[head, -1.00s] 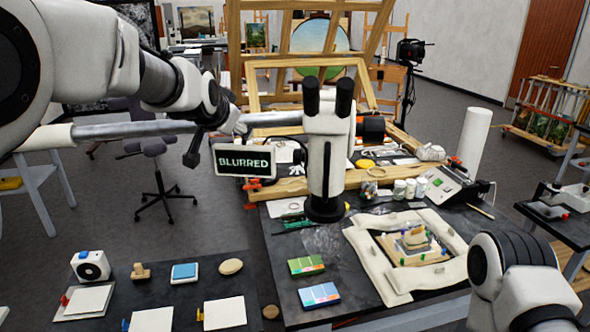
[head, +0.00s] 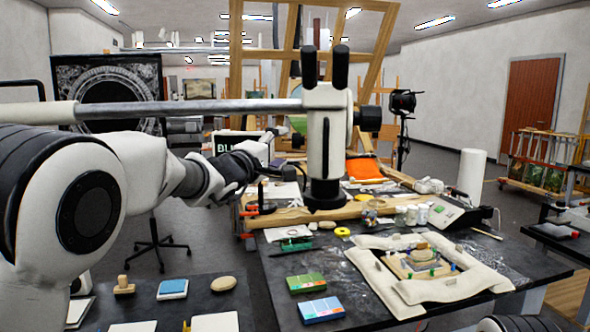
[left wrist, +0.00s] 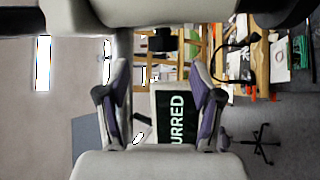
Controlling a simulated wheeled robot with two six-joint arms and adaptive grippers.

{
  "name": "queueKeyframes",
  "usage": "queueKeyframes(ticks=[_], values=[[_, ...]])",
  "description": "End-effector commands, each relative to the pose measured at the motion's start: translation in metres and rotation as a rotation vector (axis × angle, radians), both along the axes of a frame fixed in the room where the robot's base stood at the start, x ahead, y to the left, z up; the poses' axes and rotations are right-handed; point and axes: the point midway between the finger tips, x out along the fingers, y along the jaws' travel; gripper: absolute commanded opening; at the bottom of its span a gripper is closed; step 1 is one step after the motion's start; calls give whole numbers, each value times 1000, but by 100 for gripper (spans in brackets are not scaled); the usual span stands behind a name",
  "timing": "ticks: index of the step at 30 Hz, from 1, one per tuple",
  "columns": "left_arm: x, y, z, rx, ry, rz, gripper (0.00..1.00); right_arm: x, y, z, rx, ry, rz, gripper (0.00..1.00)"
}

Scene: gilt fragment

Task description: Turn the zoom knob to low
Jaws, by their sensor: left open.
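The microscope (head: 325,130) hangs on a long horizontal boom over the table, with two black eyepieces on top. A dark knob (head: 368,118) sticks out from its right side; I cannot tell whether it is the zoom knob or read its setting. A small screen (head: 228,142) left of the microscope is partly hidden by my left gripper (head: 262,162). In the left wrist view the screen (left wrist: 172,118) shows "URRED" between the fingers. My left gripper (left wrist: 158,78) is open and empty, left of the microscope and below the boom. My right gripper is out of view.
The boom (head: 190,110) spans above my left arm. A padded frame (head: 440,288) holding a gilt piece lies on the table at right. Colored boxes (head: 306,282), jars (head: 412,214) and a white roll (head: 472,170) stand around.

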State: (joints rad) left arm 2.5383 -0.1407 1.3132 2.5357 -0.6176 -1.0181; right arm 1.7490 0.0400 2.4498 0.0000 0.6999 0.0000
Motion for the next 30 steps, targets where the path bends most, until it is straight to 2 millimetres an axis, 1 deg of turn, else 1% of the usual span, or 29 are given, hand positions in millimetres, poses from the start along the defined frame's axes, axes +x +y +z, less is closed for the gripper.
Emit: queueKeyframes(ticks=[1, 5, 9, 13, 17, 24, 26, 27, 29, 30], values=[[2, -1, -5, 0, 2, 0, 66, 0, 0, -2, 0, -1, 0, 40], [15, -7, 4, 2, 3, -2, 66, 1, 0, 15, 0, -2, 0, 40], [40, -19, 10, 2, 4, -1, 66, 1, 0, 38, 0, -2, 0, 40], [60, -28, 11, 1, 4, -2, 66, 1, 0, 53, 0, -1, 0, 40], [69, -33, 9, 1, 5, 0, 66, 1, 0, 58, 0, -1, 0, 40], [70, -33, 7, 2, 4, 0, 66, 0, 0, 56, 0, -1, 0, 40], [70, -33, 7, 2, 4, 0, 45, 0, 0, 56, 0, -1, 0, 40], [70, -33, 7, 2, 4, 0, 30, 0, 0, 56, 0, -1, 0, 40], [70, -33, 7, 2, 4, 0, 9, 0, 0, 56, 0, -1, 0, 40], [70, -33, 7, 2, 4, 0, 5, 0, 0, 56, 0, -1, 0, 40]])
